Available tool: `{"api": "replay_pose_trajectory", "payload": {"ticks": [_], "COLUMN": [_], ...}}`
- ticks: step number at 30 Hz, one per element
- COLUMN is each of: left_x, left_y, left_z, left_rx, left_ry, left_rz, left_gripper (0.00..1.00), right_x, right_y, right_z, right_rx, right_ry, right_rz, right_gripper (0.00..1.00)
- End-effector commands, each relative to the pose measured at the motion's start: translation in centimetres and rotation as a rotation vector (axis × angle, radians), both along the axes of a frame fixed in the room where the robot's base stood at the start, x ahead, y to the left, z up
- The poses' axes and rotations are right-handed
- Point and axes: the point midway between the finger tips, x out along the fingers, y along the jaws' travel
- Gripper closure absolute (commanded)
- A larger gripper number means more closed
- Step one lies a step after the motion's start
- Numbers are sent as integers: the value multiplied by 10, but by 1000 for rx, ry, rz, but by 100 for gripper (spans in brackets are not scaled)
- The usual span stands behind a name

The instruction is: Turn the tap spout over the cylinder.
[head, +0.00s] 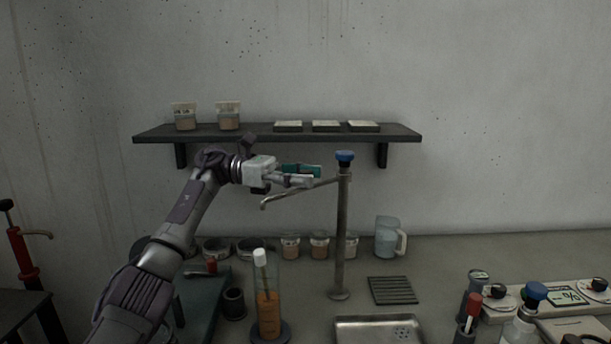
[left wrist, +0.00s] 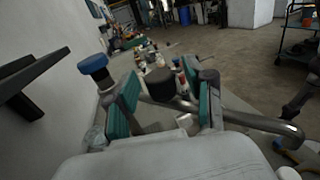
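The tap is a grey metal post (head: 341,240) with a blue knob (head: 344,156). Its thin spout (head: 300,190) points left, with the bent tip above the cylinder in the picture; whether it is exactly over it I cannot tell. The clear cylinder (head: 268,308) holds orange liquid and a white-topped piece, standing upright on the bench. My left gripper (head: 317,172) is at the spout, close to the post. In the left wrist view its teal-padded fingers (left wrist: 168,103) are apart and the spout (left wrist: 255,120) crosses by them; contact is unclear. My right gripper is not visible.
A wall shelf (head: 400,133) with jars and flat boxes is behind and above my left gripper. A dark drain mat (head: 393,290), a metal tray (head: 345,326) and a clear jug (head: 388,236) are near the post. Bottles (head: 520,326) and a scale (head: 566,294) stand at right.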

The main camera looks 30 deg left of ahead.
Motion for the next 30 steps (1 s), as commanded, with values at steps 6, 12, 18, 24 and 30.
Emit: {"api": "replay_pose_trajectory", "payload": {"ticks": [6,12,18,24,30], "left_x": [0,-4,-14,-24,-28], "left_y": [0,17,60,98,112], "left_z": [1,2,3,2,2], "left_rx": [-2,-4,-6,-6,-2], "left_ry": [-3,-2,-1,-1,-3], "left_rz": [0,3,7,4,2], "left_gripper": [46,46,46,46,46], "right_x": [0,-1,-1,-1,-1], "right_y": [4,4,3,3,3], "right_z": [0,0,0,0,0], "right_rx": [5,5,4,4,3], "right_ry": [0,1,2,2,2], "right_rz": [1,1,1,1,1], "right_gripper": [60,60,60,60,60]}}
